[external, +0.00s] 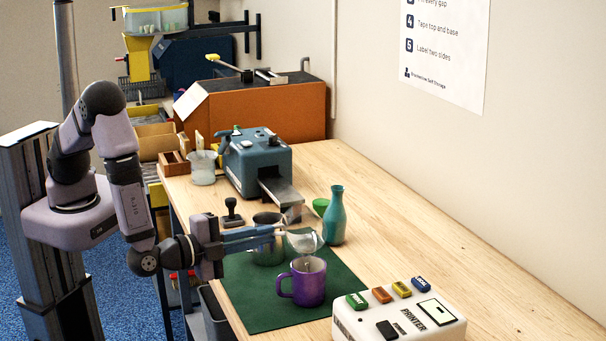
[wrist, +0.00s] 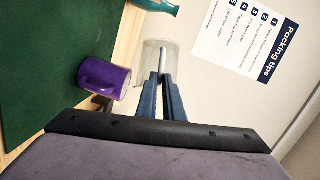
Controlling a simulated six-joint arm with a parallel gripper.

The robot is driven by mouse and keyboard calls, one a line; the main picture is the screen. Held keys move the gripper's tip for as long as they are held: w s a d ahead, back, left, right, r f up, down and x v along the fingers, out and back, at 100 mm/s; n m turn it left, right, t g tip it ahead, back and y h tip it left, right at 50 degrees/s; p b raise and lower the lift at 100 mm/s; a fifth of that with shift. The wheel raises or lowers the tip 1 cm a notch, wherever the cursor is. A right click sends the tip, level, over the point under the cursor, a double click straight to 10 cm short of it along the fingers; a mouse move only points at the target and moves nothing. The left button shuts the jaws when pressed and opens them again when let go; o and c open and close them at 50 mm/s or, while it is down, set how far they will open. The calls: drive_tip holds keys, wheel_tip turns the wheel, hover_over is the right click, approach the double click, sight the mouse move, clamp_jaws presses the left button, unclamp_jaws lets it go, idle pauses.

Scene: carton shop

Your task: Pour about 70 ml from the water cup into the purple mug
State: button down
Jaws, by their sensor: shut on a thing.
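The water cup (external: 307,241) is clear and tilted well over, held above the purple mug. My gripper (external: 282,233) is shut on it. A thin clear streak, like water, runs from the cup's low edge down to the mug's mouth. The purple mug (external: 310,288) stands upright on the green mat (external: 248,314), its handle to the left. In the wrist view, the clear cup (wrist: 158,58) sits at my fingertips (wrist: 166,78), and the purple mug (wrist: 104,78) is to its left. The water levels in the cup and mug cannot be made out.
A metal pitcher (external: 268,250) stands behind the mug, close below my gripper. A teal bottle (external: 334,219) and green bowl (external: 320,206) are beyond. A label printer (external: 398,315) stands at the front right. The table's right side is clear.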

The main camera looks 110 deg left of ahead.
drive_tip(key=a+n, duration=0.1)
drive_tip(key=a+r+n+h+p, duration=0.1)
drive_tip(key=n, duration=0.1)
drive_tip(key=shift+s+a+r+h, duration=0.15)
drive_tip(key=shift+s+h, duration=0.15)
drive_tip(key=shift+s, duration=0.1)
drive_tip(key=shift+a+f+n+h, duration=0.15)
drive_tip(key=shift+f+n+h, duration=0.3)
drive_tip(key=shift+n, duration=0.25)
drive_tip(key=shift+s+a+r+n+h, duration=0.15)
drive_tip(key=shift+a+n+h, duration=0.15)
drive_tip(key=shift+n+h, duration=0.25)
